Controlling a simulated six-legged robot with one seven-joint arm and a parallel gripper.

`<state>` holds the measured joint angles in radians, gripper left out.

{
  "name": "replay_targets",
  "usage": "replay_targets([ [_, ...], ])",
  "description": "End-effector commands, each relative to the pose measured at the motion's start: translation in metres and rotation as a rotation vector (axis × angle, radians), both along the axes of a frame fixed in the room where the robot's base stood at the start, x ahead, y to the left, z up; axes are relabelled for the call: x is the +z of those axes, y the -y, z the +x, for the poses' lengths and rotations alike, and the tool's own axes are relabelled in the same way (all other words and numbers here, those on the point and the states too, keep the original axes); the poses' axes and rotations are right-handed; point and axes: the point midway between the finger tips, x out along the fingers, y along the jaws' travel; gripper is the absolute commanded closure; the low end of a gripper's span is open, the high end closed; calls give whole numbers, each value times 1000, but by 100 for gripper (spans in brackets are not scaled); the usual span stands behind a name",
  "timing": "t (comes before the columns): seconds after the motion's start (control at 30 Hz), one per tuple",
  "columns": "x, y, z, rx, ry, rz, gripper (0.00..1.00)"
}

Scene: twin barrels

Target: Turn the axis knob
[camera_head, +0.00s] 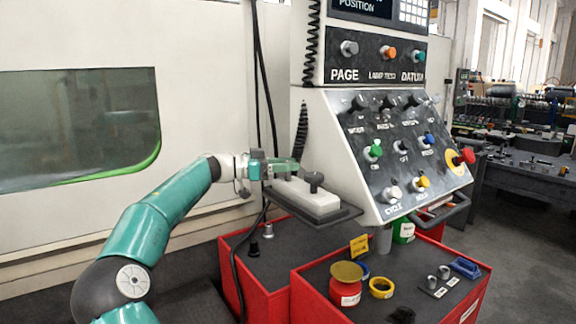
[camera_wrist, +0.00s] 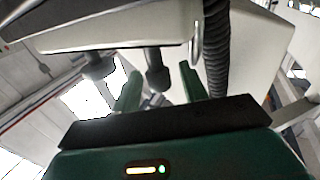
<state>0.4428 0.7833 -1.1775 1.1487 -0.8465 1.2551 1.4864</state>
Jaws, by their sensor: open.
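A pale box (camera_head: 308,198) lies on a dark shelf beside the control panel. A black knob (camera_head: 314,181) stands up near its right end. In the wrist view the box (camera_wrist: 110,40) appears upside down with two dark knobs pointing down, one at left (camera_wrist: 97,66) and one near the middle (camera_wrist: 157,75). I cannot read a label on either, so I cannot tell which is the axis knob. My gripper (camera_head: 284,166) is over the box's left part, open. In the wrist view its green fingers (camera_wrist: 158,68) appear on either side of the middle knob, with gaps showing.
The slanted control panel (camera_head: 345,165) with several knobs rises just right of my gripper. A black coiled cable (camera_wrist: 217,50) passes close to the right finger. Red cabinets (camera_head: 315,299) with jars on top stand below. The machine wall (camera_head: 190,110) is behind my arm.

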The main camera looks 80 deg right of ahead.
Motion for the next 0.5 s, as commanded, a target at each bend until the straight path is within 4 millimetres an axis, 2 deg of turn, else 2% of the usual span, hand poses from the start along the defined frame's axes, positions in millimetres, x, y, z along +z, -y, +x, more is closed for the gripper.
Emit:
replay_targets([
  [0.3, 0, 2, -4, 1, 0, 0, 57],
  [0.37, 0, 2, -4, 1, 0, 0, 67],
  [0.5, 0, 2, -4, 1, 0, 0, 94],
])
